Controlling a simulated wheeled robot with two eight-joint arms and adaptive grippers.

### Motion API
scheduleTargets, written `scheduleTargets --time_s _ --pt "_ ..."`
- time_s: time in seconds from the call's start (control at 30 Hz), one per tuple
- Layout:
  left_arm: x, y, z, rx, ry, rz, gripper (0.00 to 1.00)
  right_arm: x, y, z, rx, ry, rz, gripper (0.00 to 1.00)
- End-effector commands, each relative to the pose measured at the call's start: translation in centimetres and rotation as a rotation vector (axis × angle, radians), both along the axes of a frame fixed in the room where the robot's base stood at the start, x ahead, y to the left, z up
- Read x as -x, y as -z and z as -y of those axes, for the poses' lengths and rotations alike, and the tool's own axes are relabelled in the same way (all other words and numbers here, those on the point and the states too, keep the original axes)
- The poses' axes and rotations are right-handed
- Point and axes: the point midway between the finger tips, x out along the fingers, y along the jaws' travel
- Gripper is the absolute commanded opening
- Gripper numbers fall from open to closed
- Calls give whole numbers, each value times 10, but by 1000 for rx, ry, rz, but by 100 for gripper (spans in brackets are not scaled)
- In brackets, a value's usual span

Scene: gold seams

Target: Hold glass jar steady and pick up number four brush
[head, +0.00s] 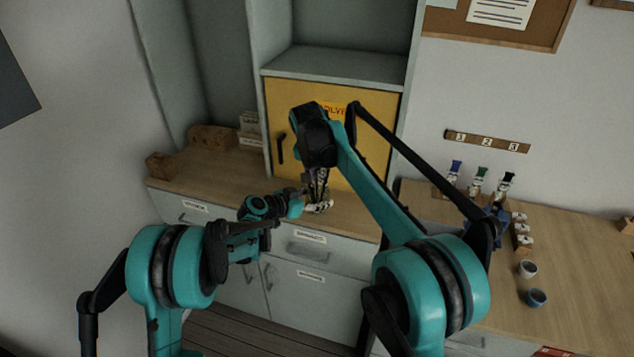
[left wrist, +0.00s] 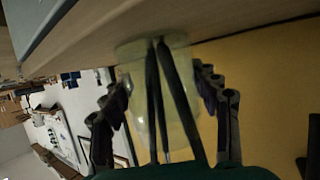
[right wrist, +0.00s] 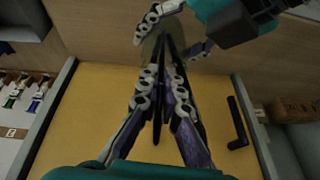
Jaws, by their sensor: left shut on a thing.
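The glass jar (left wrist: 135,65) is clear, faintly yellow-green, and stands on the wooden counter. My left gripper (left wrist: 165,88) is shut on it, one finger on each side; it also shows low at the jar in the head view (head: 317,206). Dark brush handles (left wrist: 157,100) stick up out of the jar. My right gripper (right wrist: 165,78) points down over the jar, its fingers close together on either side of a dark handle (right wrist: 157,115). I cannot tell whether they grip it. No number can be read on the handles, and my right arm partly hides the jar in the head view.
A yellow cabinet door (head: 372,140) with a dark handle stands right behind the jar. Wooden boxes (head: 210,137) sit at the back left.

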Motion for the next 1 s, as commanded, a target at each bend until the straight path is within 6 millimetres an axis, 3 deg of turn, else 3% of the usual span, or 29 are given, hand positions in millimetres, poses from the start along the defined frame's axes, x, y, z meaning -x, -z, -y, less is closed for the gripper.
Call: scheduleTargets --time_s 0.4,0.8,0.83,0.9,1.0 --pt "0 0 0 -1 0 0 24 0 -78 0 0 0 0 0" --pt "0 0 0 -1 0 0 24 0 -91 0 0 0 0 0" --pt "0 0 0 -1 0 0 64 0 -91 0 0 0 0 0" --pt "0 0 0 -1 0 0 82 0 -91 0 0 0 0 0" --pt "0 0 0 0 0 0 85 0 -91 0 0 0 0 0"
